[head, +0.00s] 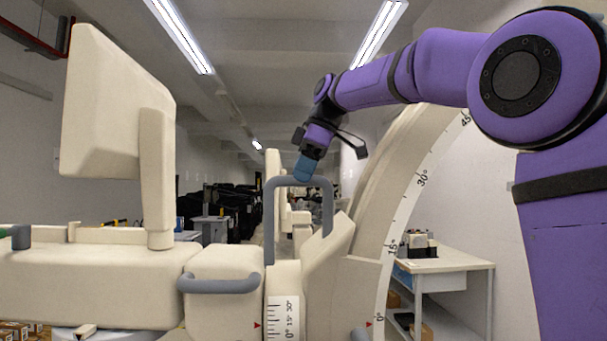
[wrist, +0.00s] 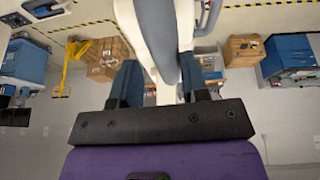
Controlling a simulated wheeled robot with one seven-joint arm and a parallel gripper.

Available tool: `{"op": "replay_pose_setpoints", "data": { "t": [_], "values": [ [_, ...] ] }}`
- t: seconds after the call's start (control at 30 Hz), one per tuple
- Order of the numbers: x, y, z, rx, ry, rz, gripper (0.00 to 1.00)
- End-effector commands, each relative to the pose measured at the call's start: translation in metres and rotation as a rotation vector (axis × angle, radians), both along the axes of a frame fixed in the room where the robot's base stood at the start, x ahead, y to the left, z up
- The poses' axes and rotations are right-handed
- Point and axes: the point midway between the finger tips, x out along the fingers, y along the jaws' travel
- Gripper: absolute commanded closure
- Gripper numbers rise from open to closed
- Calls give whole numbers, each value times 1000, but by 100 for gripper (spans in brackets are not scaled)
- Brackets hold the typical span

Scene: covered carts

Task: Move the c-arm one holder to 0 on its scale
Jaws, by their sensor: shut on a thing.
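My gripper (head: 304,170) has blue fingers and is shut on the top bar of the grey loop handle (head: 328,205) in the head view. The handle rises from the cream c-arm holder (head: 328,255). A white scale plate (head: 291,333) with black marks and 0°, 15° and 30° labels is below it. A red pointer (head: 257,325) is at its left edge, seemingly between 0° and 15°. The large c-arm arc (head: 405,170) has its own scale; a second red pointer (head: 368,324) is close to its 0°. In the wrist view the fingers (wrist: 158,82) flank a pale-and-grey part.
A cream monitor (head: 105,105) stands on the cart (head: 90,285) at left. A grey side handle (head: 230,286) sticks out in front. A white table (head: 445,266) with a device stands at right. The wrist view shows cardboard boxes (wrist: 108,58) on the floor.

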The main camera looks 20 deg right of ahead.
Motion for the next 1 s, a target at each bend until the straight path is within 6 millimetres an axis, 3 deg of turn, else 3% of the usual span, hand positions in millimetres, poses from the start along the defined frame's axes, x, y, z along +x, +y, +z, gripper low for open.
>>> {"op": "replay_pose_setpoints", "data": {
  "t": [0.03, 0.2, 0.43, 0.53, 0.67, 0.7, 0.73, 1.0],
  "values": [
    [11, -7, -1, -3, -12, -16, 100],
    [22, -11, -3, -5, -8, -16, 100],
    [23, -10, -4, -4, 6, -9, 99],
    [22, -9, -4, -3, 8, -6, 85],
    [21, -8, -3, -3, 8, -5, 80],
    [21, -8, -3, -2, 7, -4, 42],
    [21, -7, -3, -2, 7, -4, 47],
    [21, -7, -1, -1, 1, -2, 49]
  ]
}}
